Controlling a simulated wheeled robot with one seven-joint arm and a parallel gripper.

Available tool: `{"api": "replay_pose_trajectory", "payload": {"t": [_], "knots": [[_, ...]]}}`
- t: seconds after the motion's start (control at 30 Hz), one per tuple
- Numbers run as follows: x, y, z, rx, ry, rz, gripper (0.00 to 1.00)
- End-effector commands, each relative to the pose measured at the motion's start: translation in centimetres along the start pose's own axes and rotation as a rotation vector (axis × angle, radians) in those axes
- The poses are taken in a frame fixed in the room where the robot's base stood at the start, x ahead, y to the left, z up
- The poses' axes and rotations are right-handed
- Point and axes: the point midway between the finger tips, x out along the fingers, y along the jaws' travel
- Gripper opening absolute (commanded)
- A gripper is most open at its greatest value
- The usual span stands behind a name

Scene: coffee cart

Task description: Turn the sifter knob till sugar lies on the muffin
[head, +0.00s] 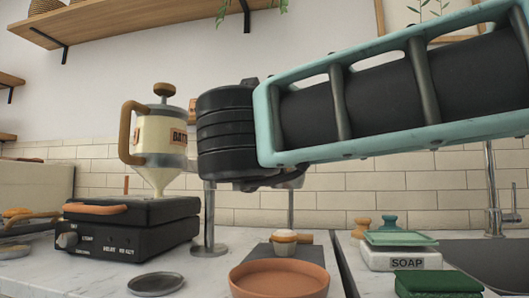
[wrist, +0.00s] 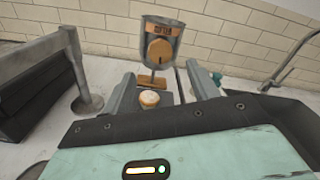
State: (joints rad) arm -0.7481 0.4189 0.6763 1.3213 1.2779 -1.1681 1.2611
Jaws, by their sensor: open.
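The sifter (wrist: 174,35) is a grey metal cup with a round wooden knob (wrist: 159,50) on its front, at the top middle of the wrist view. The muffin (wrist: 149,98) sits below it and nearer to me. In the head view the muffin (head: 284,249) stands on a dark board with a pale top; I cannot tell whether that is sugar. My gripper (wrist: 162,73) is open in the wrist view, its fingers apart on either side below the knob, with nothing seen between the tips. In the head view my arm hides most of the sifter and the fingers.
A batter dispenser (head: 165,140) stands above a black waffle maker (head: 140,232) on the left. A metal post (head: 209,220) rises beside the board. A terracotta dish (head: 278,283) and dark round plate (head: 155,284) lie in front. A soap holder (head: 400,259) and sink are on the right.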

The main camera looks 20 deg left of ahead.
Motion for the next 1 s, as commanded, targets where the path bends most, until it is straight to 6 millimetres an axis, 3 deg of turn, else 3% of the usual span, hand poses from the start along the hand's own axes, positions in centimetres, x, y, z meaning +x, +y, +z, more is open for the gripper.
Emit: {"api": "replay_pose_trajectory", "payload": {"t": [0.2, 0.4, 0.6, 1.0], "knots": [[-5.2, 0.0, 0.1, -0.002, -0.002, 0.002, 0.59], [-8.6, 0.0, 0.1, 0.000, -0.002, 0.002, 0.59], [-9.9, 0.0, 0.0, -0.001, 0.000, 0.001, 0.59], [-10.0, 0.0, 0.0, 0.000, 0.000, 0.001, 0.59]]}}
